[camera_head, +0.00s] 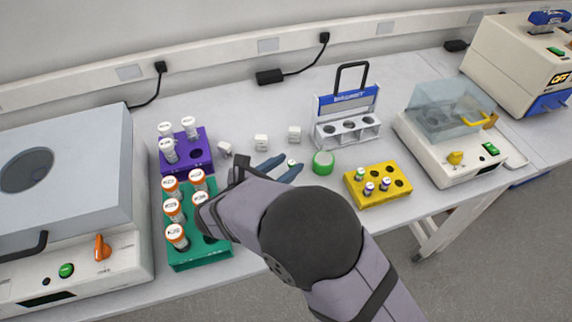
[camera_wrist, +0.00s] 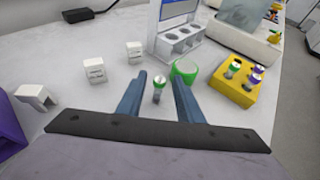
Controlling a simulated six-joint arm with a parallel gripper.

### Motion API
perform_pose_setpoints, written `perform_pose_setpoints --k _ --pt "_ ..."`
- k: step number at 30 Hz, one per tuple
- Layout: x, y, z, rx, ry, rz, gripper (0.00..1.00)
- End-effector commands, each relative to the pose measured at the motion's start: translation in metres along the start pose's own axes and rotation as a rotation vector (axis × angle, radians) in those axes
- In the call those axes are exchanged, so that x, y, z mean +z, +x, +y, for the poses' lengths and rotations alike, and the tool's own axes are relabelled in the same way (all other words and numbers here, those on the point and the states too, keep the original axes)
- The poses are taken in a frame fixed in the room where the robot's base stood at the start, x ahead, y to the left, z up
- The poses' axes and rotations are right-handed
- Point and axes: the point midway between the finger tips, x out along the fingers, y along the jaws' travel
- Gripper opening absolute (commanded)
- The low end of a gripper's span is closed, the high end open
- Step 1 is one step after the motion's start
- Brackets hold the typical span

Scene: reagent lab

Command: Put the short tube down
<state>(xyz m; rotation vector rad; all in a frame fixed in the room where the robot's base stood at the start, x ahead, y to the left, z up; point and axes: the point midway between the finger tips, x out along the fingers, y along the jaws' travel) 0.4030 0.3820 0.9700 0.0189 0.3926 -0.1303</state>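A short tube with a green and white cap (camera_wrist: 159,85) is upright between the fingers of my gripper (camera_wrist: 158,100). In the wrist view, a gap shows on each side of the tube, so the fingers are open around it and do not appear to grip it. In the head view, the blue fingers of my gripper (camera_head: 278,168) are spread above the bench, and only the tube's cap (camera_head: 291,163) shows. The tube appears to stand on the bench, but its bottom is hard to make out.
A green round object (camera_head: 323,162) sits close to the right finger. A yellow rack (camera_head: 378,196) with several small tubes is farther right. A white rack with a handle (camera_head: 347,130), white blocks (camera_head: 261,142), a purple rack (camera_head: 202,152) and a green rack (camera_head: 185,260) stand around.

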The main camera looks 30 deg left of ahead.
Motion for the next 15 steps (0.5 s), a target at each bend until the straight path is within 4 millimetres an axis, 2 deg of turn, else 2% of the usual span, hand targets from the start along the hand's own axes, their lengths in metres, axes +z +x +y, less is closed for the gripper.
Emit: perform_pose_setpoints --k 5,8,15 --pt "0.005 -0.002 0.0 0.0 0.001 0.0 0.33" --pt "0.003 -0.01 0.001 0.003 0.001 -0.001 0.33" --pt "0.002 -0.048 0.002 0.006 0.001 -0.001 0.33"
